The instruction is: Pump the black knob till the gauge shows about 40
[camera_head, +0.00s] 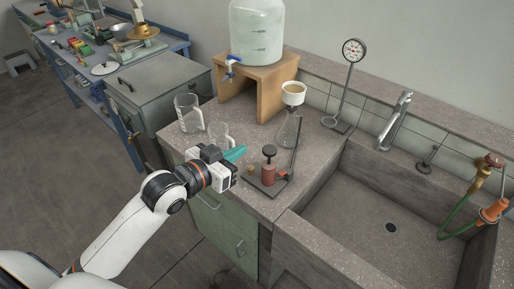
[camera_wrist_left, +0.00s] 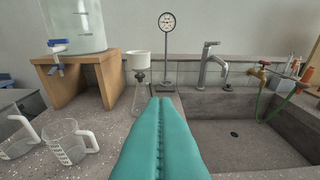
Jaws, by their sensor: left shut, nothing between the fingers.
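The black knob (camera_head: 269,151) tops a small reddish hand pump (camera_head: 268,174) on a dark base plate at the bench's front edge, left of the sink. The round gauge (camera_head: 354,50) stands on a thin post at the back of the bench and also shows in the left wrist view (camera_wrist_left: 167,21); its reading is too small to tell. My left gripper (camera_head: 236,154), with teal fingers, is shut and empty, left of the knob and apart from it. In the left wrist view the shut fingers (camera_wrist_left: 162,130) fill the lower middle and the pump cannot be seen. My right gripper is not in view.
A flask with a white funnel (camera_head: 293,94) stands behind the pump. Two clear beakers (camera_head: 188,112) stand on the left. A large jug (camera_head: 257,35) sits on a wooden stand (camera_head: 287,75). The empty sink (camera_head: 350,215) lies to the right, with a faucet (camera_head: 395,115).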

